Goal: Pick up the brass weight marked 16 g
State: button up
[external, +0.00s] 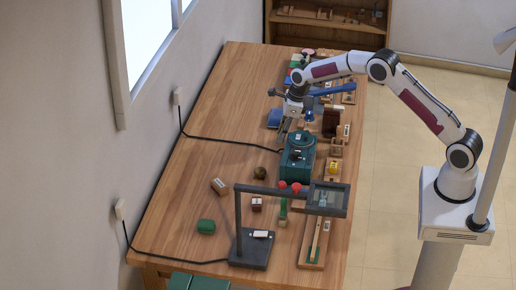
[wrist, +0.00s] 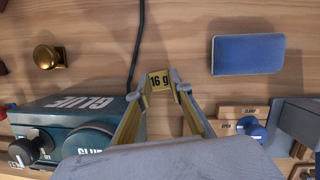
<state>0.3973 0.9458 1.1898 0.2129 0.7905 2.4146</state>
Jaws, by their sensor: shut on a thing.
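The brass weight marked 16 g (wrist: 160,80) shows its yellow label at the centre of the wrist view. My gripper (wrist: 159,88) is shut on it, with one fingertip at each side of the label. In the external view my gripper (external: 283,136) points down beside the green glue machine, on its far side. The weight is too small to make out there. Whether it touches the table is hard to tell.
The glue machine (external: 297,165) stands close by; its GLUE lettering shows in the wrist view (wrist: 95,103). A blue block (wrist: 248,54) lies at right, a brass knob-like object (wrist: 45,57) at left. A black cable (wrist: 137,45) runs nearby. A lamp-like stand (external: 252,245) is nearer the front.

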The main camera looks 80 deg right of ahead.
notch_tip(320, 180, up, 8)
jog(key=shift+r, duration=0.2)
